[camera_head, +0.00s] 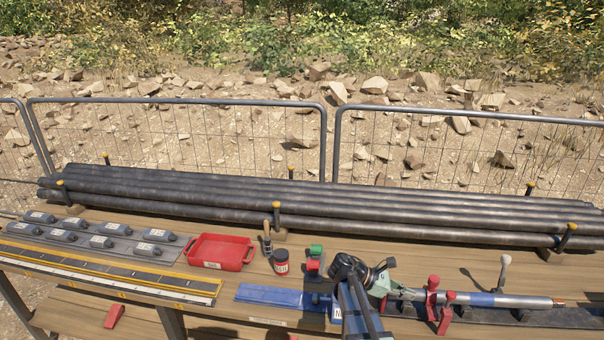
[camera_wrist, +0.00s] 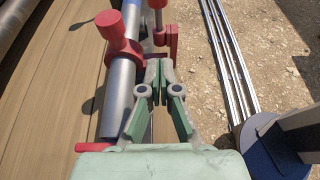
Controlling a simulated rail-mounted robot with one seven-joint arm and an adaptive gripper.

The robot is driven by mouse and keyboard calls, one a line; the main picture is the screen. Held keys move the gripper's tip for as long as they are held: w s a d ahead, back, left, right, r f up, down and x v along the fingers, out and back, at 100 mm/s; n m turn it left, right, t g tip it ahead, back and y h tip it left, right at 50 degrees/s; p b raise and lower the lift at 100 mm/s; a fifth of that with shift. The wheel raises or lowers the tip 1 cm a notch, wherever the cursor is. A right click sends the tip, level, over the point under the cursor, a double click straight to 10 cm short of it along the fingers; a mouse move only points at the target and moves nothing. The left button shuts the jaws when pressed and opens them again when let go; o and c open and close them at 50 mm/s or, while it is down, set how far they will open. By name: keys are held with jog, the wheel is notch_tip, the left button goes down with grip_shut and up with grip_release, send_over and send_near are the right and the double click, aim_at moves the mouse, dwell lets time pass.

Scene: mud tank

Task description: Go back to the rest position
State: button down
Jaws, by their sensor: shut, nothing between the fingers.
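My gripper (camera_wrist: 160,82) is shut and empty in the wrist view, its grey fingertips close together. It is just right of a silver and blue tube (camera_wrist: 121,75) held by a red clamp (camera_wrist: 122,50). I cannot tell whether the fingers touch the clamp. In the head view, my pale green gripper (camera_head: 381,287) is at the left end of the same tube (camera_head: 510,300), near the red clamps (camera_head: 432,298). My dark wrist hides part of the bench there.
Long dark pipes (camera_head: 300,207) lie along the bench's back edge. Grey cylinders (camera_head: 100,241) lie far left. A wire fence (camera_head: 230,140) stands behind.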

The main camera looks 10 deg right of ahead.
jog(key=s+a+f+m+y+b, duration=0.15)
jog(key=s+a+f, duration=0.3)
jog(key=f, duration=0.45)
jog(key=s+a+f+m+y, duration=0.1)
jog(key=s+a+f+y, duration=0.15)
jog(key=s+f, duration=0.4)
jog(key=s+a+f+m+y+b, duration=0.1)
jog(key=s+a+f+m+y, duration=0.2)
jog(key=f, duration=0.7)
jog(key=s+a+f+m+g+y+b, duration=0.1)
jog(key=s+a+f+m+y, duration=0.2)
jog(key=s+a+f, duration=0.4)
jog(key=s+a+f+m+g+y+b, duration=0.1)
jog(key=s+a+f+m, duration=0.4)
jog(key=s, duration=1)
jog(key=a+f+y, duration=0.1)
jog(key=a+f, duration=0.2)
jog(key=a, duration=0.1)
jog(key=shift+s+a+y+b, duration=0.2)
jog(key=shift+a+y+b, duration=0.05)
jog(key=shift+y+b, duration=0.15)
jog(key=shift+r+m, duration=0.1)
jog(key=shift+m, duration=0.15)
